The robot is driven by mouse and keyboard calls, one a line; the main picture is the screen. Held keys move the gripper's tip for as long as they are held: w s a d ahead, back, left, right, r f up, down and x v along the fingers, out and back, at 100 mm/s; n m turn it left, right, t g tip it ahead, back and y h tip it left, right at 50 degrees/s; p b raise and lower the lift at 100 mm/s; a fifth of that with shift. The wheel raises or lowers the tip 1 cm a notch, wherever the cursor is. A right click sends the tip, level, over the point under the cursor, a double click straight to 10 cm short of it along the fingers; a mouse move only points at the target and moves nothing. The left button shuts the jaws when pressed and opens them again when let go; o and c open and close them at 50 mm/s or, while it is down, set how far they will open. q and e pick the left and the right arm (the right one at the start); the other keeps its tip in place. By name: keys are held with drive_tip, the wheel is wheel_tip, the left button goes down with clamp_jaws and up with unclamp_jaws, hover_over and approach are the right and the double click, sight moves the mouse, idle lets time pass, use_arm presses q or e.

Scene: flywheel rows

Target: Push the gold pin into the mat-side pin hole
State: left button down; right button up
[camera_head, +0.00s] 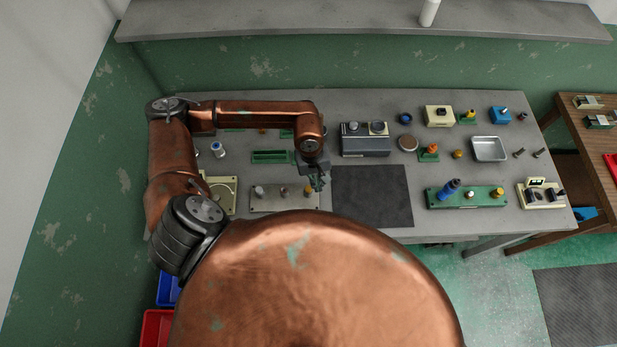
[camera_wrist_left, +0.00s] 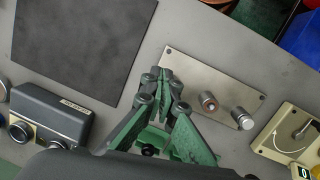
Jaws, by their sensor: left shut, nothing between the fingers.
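A grey metal plate (camera_head: 270,205) lies on the table just left of the dark mat (camera_head: 372,195). A silver pin (camera_head: 258,191) stands at its far end and a copper-topped pin (camera_head: 283,192) near its middle. A small gold pin (camera_head: 308,191) shows at its mat-side end, right by my left fingertips. In the left wrist view the plate (camera_wrist_left: 190,62) carries the copper-topped pin (camera_wrist_left: 208,101) and the silver pin (camera_wrist_left: 242,119). My left gripper (camera_head: 317,186) is shut and empty, fingertips (camera_wrist_left: 162,76) over the mat-side end, hiding the gold pin and hole there.
A dark boxy instrument (camera_head: 365,140) stands behind the mat. A cream device (camera_head: 221,190) stands left of the plate. A green plate (camera_head: 440,200) with several pegs lies right of the mat. The mat is bare. My right gripper is out of view.

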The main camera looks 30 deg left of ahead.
use_arm(q)
drive_tip(key=y, duration=0.2)
hover_over(308, 188)
drive_tip(key=shift+f, duration=0.7)
drive_tip(key=shift+d+f+b, duration=0.1)
drive_tip(key=shift+f+b, duration=0.8)
drive_tip(key=shift+f, duration=1.95)
drive_tip(key=shift+f+b, duration=0.4)
drive_tip(key=shift+b, duration=0.15)
drive_tip(key=shift+r, duration=0.1)
drive_tip(key=shift+r+p, duration=0.3)
drive_tip(key=shift+r, duration=1.15)
wheel_tip(308, 188, up, 12)
drive_tip(key=shift+f, duration=0.1)
